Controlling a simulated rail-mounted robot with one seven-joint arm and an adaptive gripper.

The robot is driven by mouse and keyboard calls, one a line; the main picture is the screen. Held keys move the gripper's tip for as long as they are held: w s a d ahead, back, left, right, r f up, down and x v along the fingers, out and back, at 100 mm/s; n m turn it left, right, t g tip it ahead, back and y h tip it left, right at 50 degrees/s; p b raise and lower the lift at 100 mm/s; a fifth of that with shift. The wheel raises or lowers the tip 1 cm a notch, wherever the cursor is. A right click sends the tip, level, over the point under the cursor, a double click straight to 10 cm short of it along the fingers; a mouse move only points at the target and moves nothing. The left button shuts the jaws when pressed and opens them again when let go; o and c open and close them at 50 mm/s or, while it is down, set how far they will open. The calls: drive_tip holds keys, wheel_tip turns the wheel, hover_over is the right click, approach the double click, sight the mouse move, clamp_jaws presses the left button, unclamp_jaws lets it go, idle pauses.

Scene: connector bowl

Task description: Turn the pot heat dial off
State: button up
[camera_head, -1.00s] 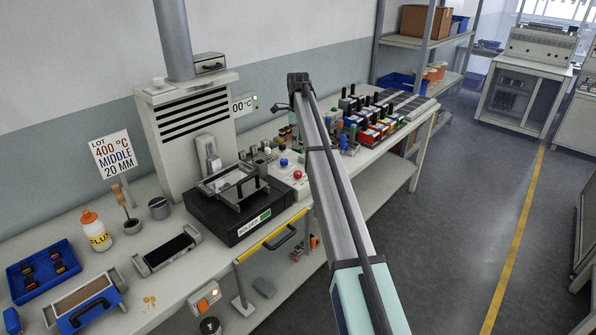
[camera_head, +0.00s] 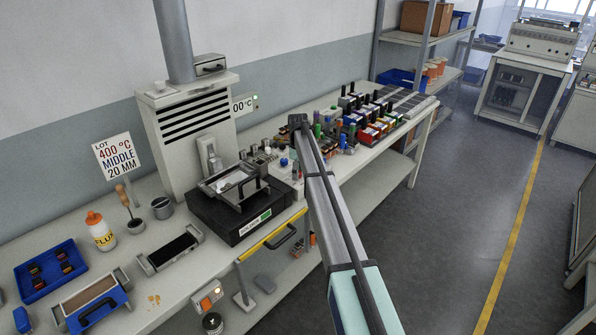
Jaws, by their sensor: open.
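The solder pot is a black box (camera_head: 232,217) with a small green display on its front and a metal frame on top. A grey control box (camera_head: 206,296) with an orange-lit part stands at the bench's front edge. A small dark round part (camera_head: 212,322) sits just below it. I cannot tell for sure which part is the heat dial. My gripper (camera_head: 298,122) is at the dark far end of my arm, right of the pot and above the bench. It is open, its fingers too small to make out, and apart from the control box.
A blue knob (camera_head: 284,162) shows beside my arm, which covers part of the bench there. Connectors and bins (camera_head: 375,125) crowd the bench's right end. A flux bottle (camera_head: 100,230), blue tray (camera_head: 50,270) and sign (camera_head: 117,158) stand left.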

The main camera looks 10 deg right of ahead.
clamp_jaws()
